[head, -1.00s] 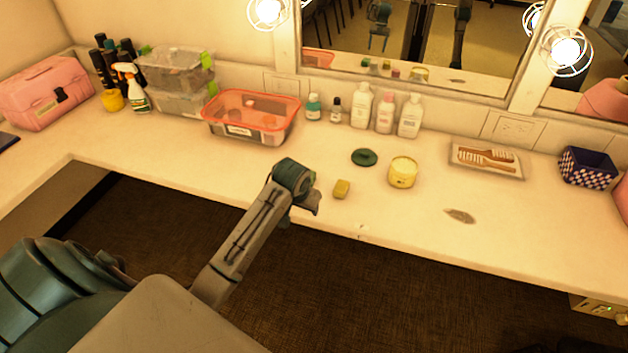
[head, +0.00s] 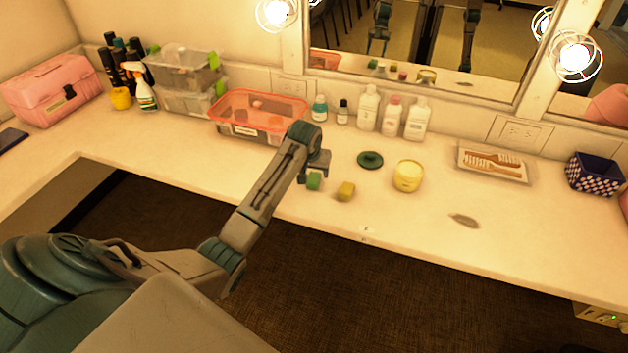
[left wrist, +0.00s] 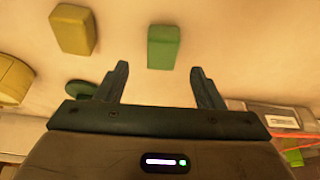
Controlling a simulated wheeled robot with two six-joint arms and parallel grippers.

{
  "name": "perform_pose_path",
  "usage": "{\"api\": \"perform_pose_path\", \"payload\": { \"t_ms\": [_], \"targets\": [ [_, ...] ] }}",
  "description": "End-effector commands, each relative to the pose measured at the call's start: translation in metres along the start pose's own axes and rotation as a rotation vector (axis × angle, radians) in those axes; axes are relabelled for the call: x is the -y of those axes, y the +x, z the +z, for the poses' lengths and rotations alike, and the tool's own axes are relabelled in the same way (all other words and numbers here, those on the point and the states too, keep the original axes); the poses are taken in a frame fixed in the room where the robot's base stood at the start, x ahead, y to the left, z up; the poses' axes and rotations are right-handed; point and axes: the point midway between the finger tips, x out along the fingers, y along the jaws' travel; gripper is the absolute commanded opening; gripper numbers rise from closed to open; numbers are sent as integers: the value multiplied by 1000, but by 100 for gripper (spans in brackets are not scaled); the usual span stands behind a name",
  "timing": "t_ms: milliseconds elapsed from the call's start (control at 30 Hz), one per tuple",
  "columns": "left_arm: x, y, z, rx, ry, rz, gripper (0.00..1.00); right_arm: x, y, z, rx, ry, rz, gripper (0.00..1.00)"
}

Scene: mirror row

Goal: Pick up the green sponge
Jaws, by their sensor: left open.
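The green sponge (head: 314,181) lies on the counter near its front edge, just left of a yellow sponge (head: 346,191). My left gripper (head: 320,163) is just behind the green sponge in the head view and partly overlaps it. In the left wrist view the green sponge (left wrist: 163,46) lies just beyond the fingertips of my open left gripper (left wrist: 159,70), roughly in line with the gap between them. Nothing is between the fingers. The yellow sponge (left wrist: 74,29) shows to the left there. My right gripper is not in view.
A green lid (head: 370,160) and a yellow jar (head: 408,176) stand right of the sponges. A red-rimmed clear bin (head: 258,118) and several bottles (head: 390,115) stand along the mirror wall.

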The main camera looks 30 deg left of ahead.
Motion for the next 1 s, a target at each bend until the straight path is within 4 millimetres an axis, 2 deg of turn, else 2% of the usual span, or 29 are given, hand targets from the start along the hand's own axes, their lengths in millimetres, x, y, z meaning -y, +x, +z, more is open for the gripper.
{"api": "perform_pose_path", "payload": {
  "t_ms": [233,400,700,933,1000],
  "targets": [
    [2,27,2,3,-1,-1,62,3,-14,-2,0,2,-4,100],
    [2,48,2,1,0,0,62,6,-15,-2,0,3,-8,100],
    [2,52,2,-1,1,0,62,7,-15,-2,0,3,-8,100],
    [2,52,2,-1,1,0,17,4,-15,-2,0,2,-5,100],
    [2,52,2,-1,1,0,14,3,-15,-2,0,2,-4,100]
  ]
}}
